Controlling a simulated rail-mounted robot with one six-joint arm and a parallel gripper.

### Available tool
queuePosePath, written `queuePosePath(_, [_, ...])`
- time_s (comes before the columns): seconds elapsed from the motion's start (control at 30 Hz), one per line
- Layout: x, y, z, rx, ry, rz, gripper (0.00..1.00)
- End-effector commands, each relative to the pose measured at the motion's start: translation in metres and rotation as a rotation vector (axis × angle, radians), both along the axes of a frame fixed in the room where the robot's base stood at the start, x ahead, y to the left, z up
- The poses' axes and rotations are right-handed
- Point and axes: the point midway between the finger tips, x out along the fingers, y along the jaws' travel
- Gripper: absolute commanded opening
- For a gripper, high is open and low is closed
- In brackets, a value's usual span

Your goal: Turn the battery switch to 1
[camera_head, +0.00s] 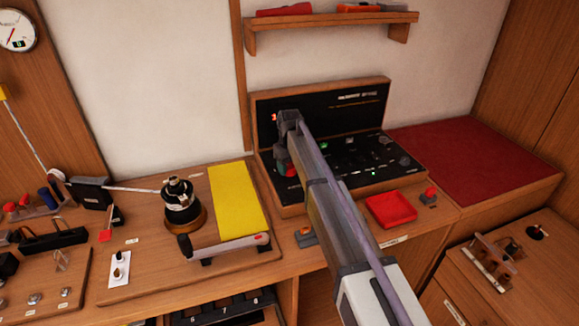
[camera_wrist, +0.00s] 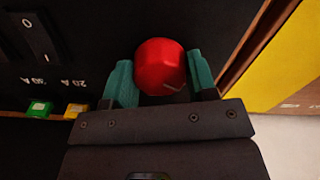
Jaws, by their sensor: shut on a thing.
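A round red knob (camera_wrist: 161,66), which looks like the battery switch, stands on the black panel in the wrist view. It has a pale pointer mark towards its lower right. My gripper (camera_wrist: 160,72) has its two teal fingers on either side of the knob, closed on it. In the head view my gripper (camera_head: 287,168) is at the left part of the black panel (camera_head: 345,110), and my arm hides much of that area. A 0 and a 1 are printed at the upper left of the wrist view; whether they belong to this knob I cannot tell.
Green (camera_wrist: 40,108) and yellow (camera_wrist: 75,110) fuses sit beside the knob under upside-down amp labels. A yellow mat (camera_head: 238,200) lies left of the panel box. A red tray (camera_head: 391,208) lies in front of it. A shelf (camera_head: 330,32) hangs above.

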Motion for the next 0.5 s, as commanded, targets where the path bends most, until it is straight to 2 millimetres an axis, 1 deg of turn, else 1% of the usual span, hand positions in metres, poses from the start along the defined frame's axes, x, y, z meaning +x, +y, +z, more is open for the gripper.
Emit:
queuePosePath(0.33, [-0.0004,-0.0001,-0.0002,-0.001,0.001,0.004,0.29])
queuePosePath(0.37, [-0.0004,-0.0001,-0.0002,-0.001,0.001,0.004,0.54])
queuePosePath(0.5, [-0.0004,0.0,-0.0001,0.0,0.0,0.003,0.68])
